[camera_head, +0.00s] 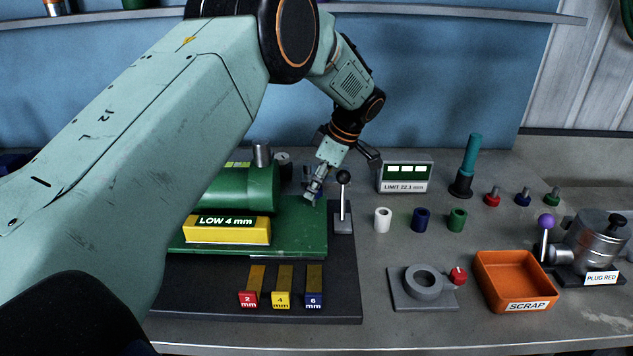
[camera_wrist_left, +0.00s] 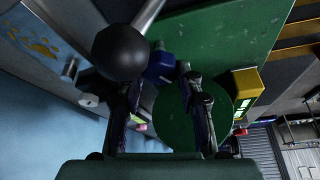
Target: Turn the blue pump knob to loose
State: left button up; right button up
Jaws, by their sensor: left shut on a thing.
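My left gripper (camera_head: 312,196) reaches down at the back right corner of the green pump base (camera_head: 300,238). In the left wrist view the fingers of the left gripper (camera_wrist_left: 161,78) are shut on the blue knob (camera_wrist_left: 160,64), which shows between their tips. In the head view the knob is mostly hidden by the gripper, and I cannot read its setting. A lever with a black ball (camera_head: 343,176) stands just right of the gripper; the ball looms close to the fingers in the left wrist view (camera_wrist_left: 120,52). My right gripper is not in view.
A yellow block reading LOW 4 mm (camera_head: 228,230) sits on the pump base. Colored gauge tags (camera_head: 282,299) lie in front. A LIMIT 22.1 mm display (camera_head: 405,177), several small cylinders (camera_head: 421,219), a grey ring fixture (camera_head: 420,285) and an orange scrap tray (camera_head: 515,283) are to the right.

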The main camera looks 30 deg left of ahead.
pick_arm(q)
jog(key=shift+w+r+n, duration=0.1)
jog(key=shift+n, duration=0.3)
jog(key=o, duration=1.2)
jog(key=shift+c, duration=0.2)
jog(key=v, duration=1.2)
jog(key=shift+w, duration=0.1)
